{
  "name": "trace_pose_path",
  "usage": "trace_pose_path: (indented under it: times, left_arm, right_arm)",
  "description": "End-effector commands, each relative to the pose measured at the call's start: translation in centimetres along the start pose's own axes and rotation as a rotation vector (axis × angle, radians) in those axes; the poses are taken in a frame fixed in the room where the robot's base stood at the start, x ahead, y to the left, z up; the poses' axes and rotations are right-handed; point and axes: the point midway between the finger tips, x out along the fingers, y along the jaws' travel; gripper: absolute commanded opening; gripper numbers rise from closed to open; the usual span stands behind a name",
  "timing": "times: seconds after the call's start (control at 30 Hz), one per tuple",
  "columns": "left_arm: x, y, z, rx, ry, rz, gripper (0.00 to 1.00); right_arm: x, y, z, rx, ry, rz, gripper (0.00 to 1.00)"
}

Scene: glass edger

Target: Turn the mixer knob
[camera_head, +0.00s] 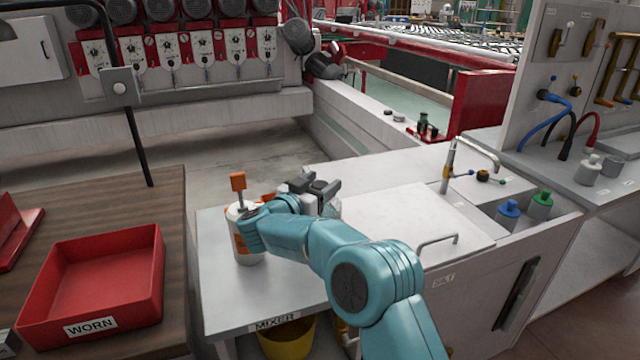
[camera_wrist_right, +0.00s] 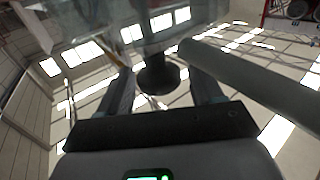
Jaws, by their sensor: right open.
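The mixer stand is a pale table with a "MIXER" label (camera_head: 275,321) on its front edge. My right gripper (camera_head: 318,188) is above its back right part, with my teal arm covering much of the stand. In the wrist view the two fingers (camera_wrist_right: 163,88) are open and apart. A dark round knob-like part (camera_wrist_right: 158,76) shows between or just beyond them; I cannot tell the exact gap, and no contact is visible. A clear body (camera_wrist_right: 130,35) shows above it. In the head view the knob is hidden by my arm and gripper. My left gripper is out of view.
A white tub (camera_head: 240,218) with an orange-topped stick (camera_head: 238,182) stands left of my gripper. A red "WORN" tray (camera_head: 150,285) is on the wooden bench. A sink tap (camera_head: 450,165) rises at right. A yellow bucket (camera_head: 288,342) is below the stand.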

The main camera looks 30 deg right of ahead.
Motion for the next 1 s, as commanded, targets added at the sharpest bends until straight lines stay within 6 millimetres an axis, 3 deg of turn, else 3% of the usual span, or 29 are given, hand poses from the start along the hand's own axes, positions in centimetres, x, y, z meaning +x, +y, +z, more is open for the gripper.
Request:
trace_pose_path:
  times: [0.17,0.5,0.7,1.0]
  left_arm:
    - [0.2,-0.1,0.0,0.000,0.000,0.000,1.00]
    - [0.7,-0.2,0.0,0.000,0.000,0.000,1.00]
    - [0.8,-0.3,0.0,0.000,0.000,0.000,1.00]
    - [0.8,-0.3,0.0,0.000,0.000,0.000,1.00]
  right_arm:
    - [-1.9,-0.1,0.1,0.000,-0.001,-0.004,0.65]
    - [-10.8,-0.1,0.0,0.001,0.001,-0.006,0.65]
    - [-14.7,0.0,-0.1,0.002,0.002,-0.004,0.65]
    - [-16.4,0.1,-0.1,0.002,0.002,0.000,0.65]
